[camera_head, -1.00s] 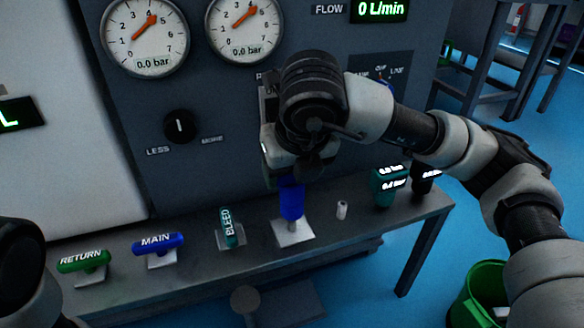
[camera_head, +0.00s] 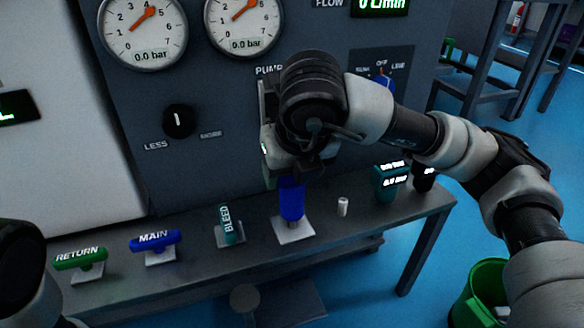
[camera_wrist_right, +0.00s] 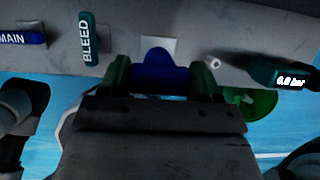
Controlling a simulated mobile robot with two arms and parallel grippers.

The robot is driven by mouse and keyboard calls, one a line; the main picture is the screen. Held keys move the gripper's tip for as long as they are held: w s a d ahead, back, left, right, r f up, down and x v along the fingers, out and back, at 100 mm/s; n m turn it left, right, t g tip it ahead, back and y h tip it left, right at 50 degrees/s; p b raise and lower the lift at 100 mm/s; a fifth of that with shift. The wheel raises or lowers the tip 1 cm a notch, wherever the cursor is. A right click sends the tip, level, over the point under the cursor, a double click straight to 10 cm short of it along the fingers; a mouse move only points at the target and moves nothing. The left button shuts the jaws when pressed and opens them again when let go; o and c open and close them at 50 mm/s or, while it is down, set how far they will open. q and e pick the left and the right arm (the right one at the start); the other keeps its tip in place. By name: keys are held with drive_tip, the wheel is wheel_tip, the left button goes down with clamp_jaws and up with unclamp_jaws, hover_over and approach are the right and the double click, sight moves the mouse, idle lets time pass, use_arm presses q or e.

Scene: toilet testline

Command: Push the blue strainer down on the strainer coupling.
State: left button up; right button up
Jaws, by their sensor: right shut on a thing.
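The blue strainer (camera_head: 292,203) stands upright over the strainer coupling (camera_head: 293,225) on a small pale square plate (camera_head: 303,232) on the bench. Only a short grey bit of the coupling shows below the strainer; I cannot tell how far down the strainer sits. My right gripper (camera_head: 288,180) is shut on the strainer's upper part from above. In the right wrist view the strainer (camera_wrist_right: 160,76) sits between the two green fingers of the right gripper (camera_wrist_right: 162,82). My left gripper is not in view; only part of my left arm shows at the lower left.
On the bench (camera_head: 200,276) left of the strainer are the RETURN (camera_head: 80,259), MAIN (camera_head: 155,241) and BLEED (camera_head: 224,222) handles. Right of it stand a small white cylinder (camera_head: 342,206) and a teal meter (camera_head: 389,181). The gauge panel (camera_head: 225,100) rises behind. A green bin (camera_head: 480,290) stands on the floor.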

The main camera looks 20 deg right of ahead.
drive_tip(key=shift+f+b, duration=1)
drive_tip(key=shift+f, duration=0.15)
drive_tip(key=o, duration=1)
drive_tip(key=shift+o, duration=0.2)
drive_tip(key=p+v, duration=0.6)
drive_tip(key=v, duration=0.4)
drive_tip(key=shift+r+p, duration=0.3)
drive_tip(key=shift+r, duration=0.1)
drive_tip(key=shift+s, duration=0.15)
